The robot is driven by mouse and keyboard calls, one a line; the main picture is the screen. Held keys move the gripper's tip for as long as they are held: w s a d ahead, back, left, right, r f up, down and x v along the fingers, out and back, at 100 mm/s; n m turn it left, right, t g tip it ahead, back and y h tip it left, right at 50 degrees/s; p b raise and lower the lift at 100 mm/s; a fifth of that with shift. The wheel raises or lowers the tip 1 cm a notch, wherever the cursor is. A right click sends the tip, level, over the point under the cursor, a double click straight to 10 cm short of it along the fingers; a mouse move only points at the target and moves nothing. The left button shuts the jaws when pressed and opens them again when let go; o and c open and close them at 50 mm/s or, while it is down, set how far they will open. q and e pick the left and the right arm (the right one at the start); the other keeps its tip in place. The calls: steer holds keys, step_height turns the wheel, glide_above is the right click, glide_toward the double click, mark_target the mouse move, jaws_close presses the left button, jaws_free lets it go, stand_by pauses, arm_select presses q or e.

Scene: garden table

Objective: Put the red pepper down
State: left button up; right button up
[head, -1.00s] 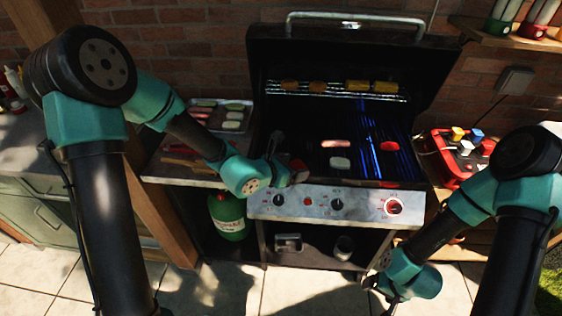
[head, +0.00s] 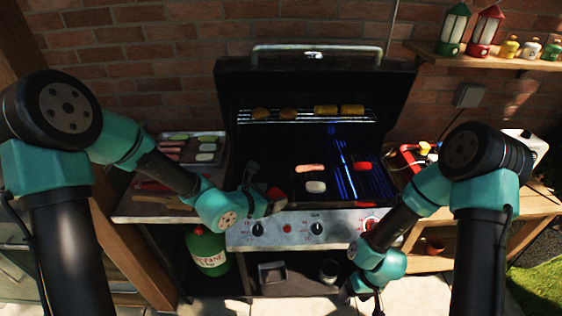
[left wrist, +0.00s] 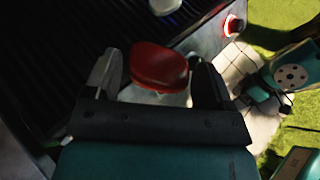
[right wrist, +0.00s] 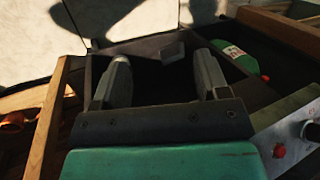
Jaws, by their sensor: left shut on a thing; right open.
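My left gripper (head: 264,192) is shut on a red pepper piece (left wrist: 158,66) and holds it over the front left part of the grill grate (head: 290,158). The pepper shows small in the head view (head: 274,193), partly covered by the fingers. In the left wrist view it sits between both fingers, with its glossy red top visible. I cannot tell whether it touches the grate. Another red piece (head: 362,166) lies on the right part of the grate. My right gripper (right wrist: 162,85) is open and empty, low in front of the grill's right side.
A pinkish piece (head: 310,168) and a white piece (head: 316,187) lie mid-grate. Corn and other pieces (head: 326,109) sit on the upper rack. A tray (head: 172,164) with food stands on the left shelf. The front left of the grate looks clear around the pepper.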

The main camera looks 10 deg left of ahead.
steer(key=w+a+r+n+g, duration=0.4)
steer(key=a+r+n, duration=0.3)
steer(key=a+r, duration=0.15)
step_height(320, 180, up, 28)
steer(key=r+t+h, duration=0.1)
steer(key=t+h, duration=0.2)
steer(key=t, duration=0.1)
glide_above(277, 196)
steer(key=w+d, duration=0.1)
steer(key=shift+w+d+f, duration=0.1)
steer(key=shift+w+f, duration=0.1)
steer(key=shift+f, duration=0.05)
steer(key=f, duration=0.4)
steer(key=s+f, duration=0.1)
steer(key=f, duration=0.3)
steer(key=a+f, duration=0.1)
steer(key=f, duration=0.3)
steer(key=shift+s+a, duration=0.1)
steer(key=shift+s, duration=0.1)
